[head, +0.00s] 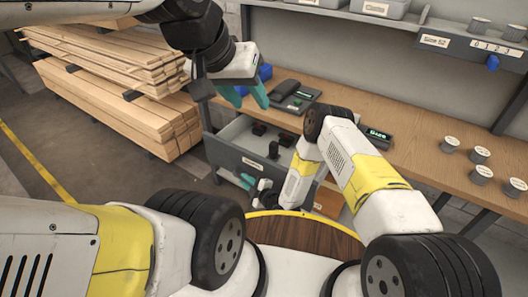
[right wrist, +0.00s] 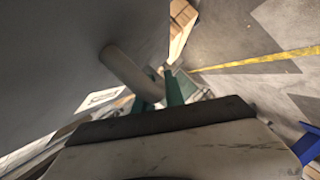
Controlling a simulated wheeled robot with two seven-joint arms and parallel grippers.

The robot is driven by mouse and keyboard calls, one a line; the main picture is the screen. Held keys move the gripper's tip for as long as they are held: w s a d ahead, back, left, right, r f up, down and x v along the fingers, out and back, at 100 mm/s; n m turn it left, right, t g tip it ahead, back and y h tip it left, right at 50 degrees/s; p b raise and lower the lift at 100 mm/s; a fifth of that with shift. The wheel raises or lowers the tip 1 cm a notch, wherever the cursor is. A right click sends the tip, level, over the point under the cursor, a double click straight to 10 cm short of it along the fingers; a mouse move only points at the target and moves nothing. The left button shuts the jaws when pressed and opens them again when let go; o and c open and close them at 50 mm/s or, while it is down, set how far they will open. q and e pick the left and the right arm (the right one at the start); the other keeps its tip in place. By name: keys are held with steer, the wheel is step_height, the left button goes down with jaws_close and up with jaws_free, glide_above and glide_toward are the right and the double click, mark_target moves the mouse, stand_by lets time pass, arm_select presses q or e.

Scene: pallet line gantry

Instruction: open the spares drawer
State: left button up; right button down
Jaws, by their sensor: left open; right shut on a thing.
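The grey spares drawer (head: 226,152) is pulled out from under the workbench, at the centre left of the head view. Several small dark parts (head: 273,150) show inside it. The label on its front is too small to read. My right gripper (head: 247,180) is at the drawer front, partly hidden by its own wrist. In the right wrist view its teal fingers (right wrist: 159,92) are shut on the grey bar handle (right wrist: 121,66). My left gripper (head: 246,98) is open and empty, above the drawer and near the bench's left end.
The wooden bench top (head: 415,135) carries a dark device (head: 295,97) and several labelled metal cylinders (head: 480,155). A grey shelf (head: 475,45) with a blue knob runs above. Stacked boards (head: 125,100) stand to the left. The floor by the yellow line (head: 35,160) is clear.

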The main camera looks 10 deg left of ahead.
steer(key=s+a, duration=0.2)
steer(key=s, duration=0.5)
steer(key=shift+a, duration=0.25)
steer(key=c, duration=1.4)
jaws_free()
steer(key=v, duration=0.7)
steer(key=shift+s+d, duration=0.3)
